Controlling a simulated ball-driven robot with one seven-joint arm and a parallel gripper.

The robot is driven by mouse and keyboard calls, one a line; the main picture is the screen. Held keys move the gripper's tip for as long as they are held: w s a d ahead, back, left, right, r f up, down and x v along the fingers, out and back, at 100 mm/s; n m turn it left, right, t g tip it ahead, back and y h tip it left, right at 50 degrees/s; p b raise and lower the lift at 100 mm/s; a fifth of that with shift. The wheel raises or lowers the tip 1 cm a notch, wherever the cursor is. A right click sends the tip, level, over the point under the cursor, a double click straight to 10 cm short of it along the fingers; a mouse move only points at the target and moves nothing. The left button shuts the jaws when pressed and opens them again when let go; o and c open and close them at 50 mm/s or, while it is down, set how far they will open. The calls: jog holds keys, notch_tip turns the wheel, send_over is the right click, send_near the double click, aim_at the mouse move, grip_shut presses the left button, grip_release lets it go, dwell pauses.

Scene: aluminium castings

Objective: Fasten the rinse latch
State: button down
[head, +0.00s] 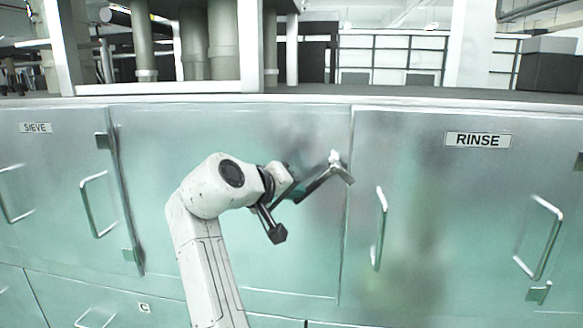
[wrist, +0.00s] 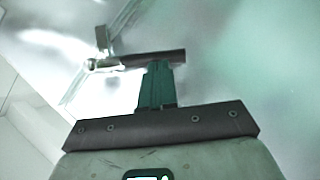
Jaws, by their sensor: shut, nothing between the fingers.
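The RINSE label (head: 478,140) is on a pale green metal door (head: 430,250) at the right of the head view. A small light metal latch piece (head: 338,163) is at the seam along that door's left edge. It appears to be the metal piece at upper left in the wrist view (wrist: 101,40). My gripper (head: 318,184) is shut and empty, just left of the latch piece. In the wrist view my gripper (wrist: 155,60) has its dark tip close beside the piece; I cannot tell whether they touch. The latch's exact position is too small and blurred to tell.
Bar handles stand out from the RINSE door, one near its left edge (head: 379,230) and one at right (head: 540,238). The SIEVE label (head: 35,128) and a handle (head: 97,205) are at left. A counter edge (head: 400,97) runs above the doors.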

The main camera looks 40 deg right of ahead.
jog(key=s+d+f+n+g+h+p, duration=0.1)
jog(key=s+d+f+n+h+p, duration=0.2)
jog(key=n, duration=0.3)
jog(key=shift+s+f+h+p, duration=0.45)
jog(key=shift+f+h, duration=0.25)
jog(key=shift+h, duration=0.1)
jog(key=shift+d, duration=0.1)
